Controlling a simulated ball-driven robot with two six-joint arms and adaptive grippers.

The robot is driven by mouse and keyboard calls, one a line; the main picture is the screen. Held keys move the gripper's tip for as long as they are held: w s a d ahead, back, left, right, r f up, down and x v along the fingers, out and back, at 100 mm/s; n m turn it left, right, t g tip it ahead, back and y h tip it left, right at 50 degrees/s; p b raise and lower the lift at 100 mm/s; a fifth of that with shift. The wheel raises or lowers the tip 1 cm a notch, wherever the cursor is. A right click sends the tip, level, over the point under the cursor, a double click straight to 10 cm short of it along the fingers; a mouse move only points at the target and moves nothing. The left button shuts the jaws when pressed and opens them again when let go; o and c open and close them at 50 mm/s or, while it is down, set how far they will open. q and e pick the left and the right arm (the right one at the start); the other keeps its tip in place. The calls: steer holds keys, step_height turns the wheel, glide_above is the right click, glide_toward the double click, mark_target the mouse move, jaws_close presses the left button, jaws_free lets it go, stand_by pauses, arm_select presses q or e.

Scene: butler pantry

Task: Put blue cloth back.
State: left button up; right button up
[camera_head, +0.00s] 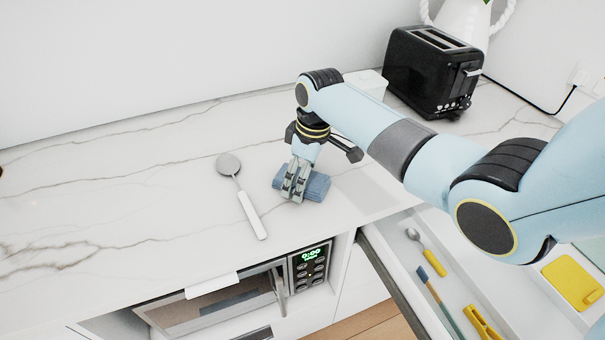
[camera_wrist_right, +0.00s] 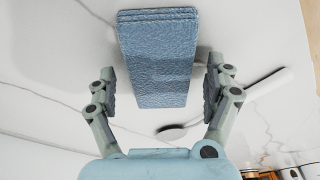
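The blue cloth (camera_head: 317,187) is folded into a thick pad and lies on the white marble counter. In the right wrist view the cloth (camera_wrist_right: 158,55) lies ahead of and between the two fingers, with a gap on each side. My right gripper (camera_head: 294,194) is just above the cloth and covers part of it in the head view. In the wrist view the right gripper (camera_wrist_right: 160,92) is open and holds nothing. My left gripper does not show.
A spoon with a white handle (camera_head: 251,215) lies left of the cloth. A black toaster (camera_head: 432,72) stands behind at right. A microwave (camera_head: 225,302) sits under the counter. An open drawer (camera_head: 395,288) at lower right holds several utensils. The left counter is clear.

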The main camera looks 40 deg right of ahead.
mark_target(310, 180)
steer(key=shift+r, duration=0.1)
step_height(310, 180, up, 12)
steer(key=s, duration=0.1)
steer(key=shift+s+d, duration=0.25)
steer(key=shift+d, duration=0.2)
stand_by(0.5)
